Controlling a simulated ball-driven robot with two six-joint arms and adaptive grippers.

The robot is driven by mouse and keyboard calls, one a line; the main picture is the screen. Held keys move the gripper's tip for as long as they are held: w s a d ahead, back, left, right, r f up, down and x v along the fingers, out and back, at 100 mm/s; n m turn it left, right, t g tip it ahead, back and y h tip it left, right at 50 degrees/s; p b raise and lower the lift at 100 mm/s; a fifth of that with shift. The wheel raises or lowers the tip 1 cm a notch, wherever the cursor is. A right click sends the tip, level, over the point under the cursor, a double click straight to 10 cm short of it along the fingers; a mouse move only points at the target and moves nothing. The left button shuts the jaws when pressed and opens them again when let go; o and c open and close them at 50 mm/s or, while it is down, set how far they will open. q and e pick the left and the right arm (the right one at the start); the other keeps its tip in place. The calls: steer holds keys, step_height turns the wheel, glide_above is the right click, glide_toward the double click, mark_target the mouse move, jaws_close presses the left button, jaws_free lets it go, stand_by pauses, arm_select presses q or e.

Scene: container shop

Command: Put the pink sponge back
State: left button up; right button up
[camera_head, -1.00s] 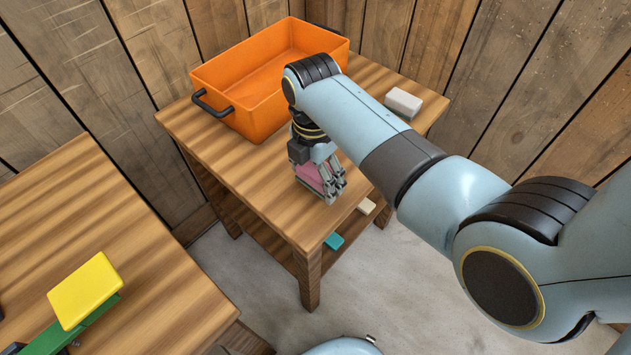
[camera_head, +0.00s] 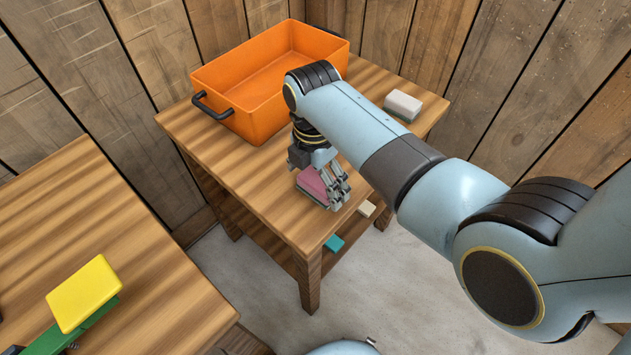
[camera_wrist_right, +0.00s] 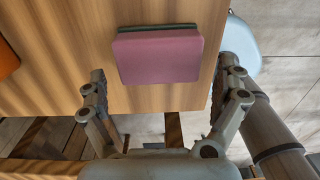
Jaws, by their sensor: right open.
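The pink sponge (camera_head: 313,184) is at the front edge area of the small wooden table (camera_head: 260,170), partly hidden by my right gripper. In the right wrist view the sponge (camera_wrist_right: 160,57) shows its flat pink face, with a thin dark green layer along its far side. My right gripper (camera_head: 331,187) is open. In the wrist view its two fingers (camera_wrist_right: 162,78) stand left and right of the sponge, with a gap visible on each side. Contact between sponge and table cannot be made out. My left gripper is out of view.
An orange box (camera_head: 247,109) with a dark handle stands at the back of the small table. A whitish block (camera_head: 403,104) lies at its right. A yellow block (camera_head: 84,292) rests on a green piece (camera_head: 85,330) at left.

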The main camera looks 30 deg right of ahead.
mark_target(315, 183)
step_height(315, 183, up, 10)
steer(key=p, duration=0.1)
steer(key=shift+r, duration=0.2)
steer(key=shift+w, duration=0.1)
